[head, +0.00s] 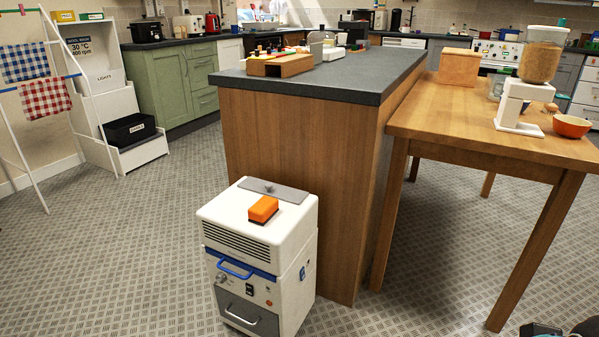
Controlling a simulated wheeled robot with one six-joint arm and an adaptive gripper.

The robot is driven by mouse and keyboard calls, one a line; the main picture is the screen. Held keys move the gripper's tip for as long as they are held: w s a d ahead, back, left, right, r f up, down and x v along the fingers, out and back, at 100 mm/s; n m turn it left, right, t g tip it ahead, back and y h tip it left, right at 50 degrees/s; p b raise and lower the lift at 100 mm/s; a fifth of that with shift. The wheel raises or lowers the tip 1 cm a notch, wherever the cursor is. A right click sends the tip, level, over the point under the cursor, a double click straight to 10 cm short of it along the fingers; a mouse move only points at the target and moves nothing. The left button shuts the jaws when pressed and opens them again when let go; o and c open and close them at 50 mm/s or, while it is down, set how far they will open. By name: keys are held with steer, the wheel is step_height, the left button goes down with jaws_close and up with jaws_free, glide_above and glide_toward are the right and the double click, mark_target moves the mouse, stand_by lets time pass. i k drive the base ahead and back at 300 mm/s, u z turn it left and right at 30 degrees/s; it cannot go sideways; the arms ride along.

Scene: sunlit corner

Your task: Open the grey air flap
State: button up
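A white boxy appliance (258,228) stands on the floor in front of the kitchen island. On its top, toward the back, lies a flat grey flap (285,192) with a small dark spot near its middle. The flap looks shut, flush with the top. An orange block (263,208) with a dark underside sits on the top just in front of the flap; I cannot tell whether it touches or overlaps the flap's near edge. The front has a vent grille, a blue handle (236,270), a knob and a grey drawer (247,312) with a metal handle.
The wooden island (290,170) stands close behind the appliance. A wooden table (450,115) to the right holds a grain dispenser (541,55) and an orange bowl (572,126). A drying rack (40,90) stands at left. The floor left of the appliance is clear.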

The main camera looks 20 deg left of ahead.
mark_target(282, 192)
steer(key=u, duration=0.4)
steer(key=i, duration=0.95)
steer(key=u, duration=0.65)
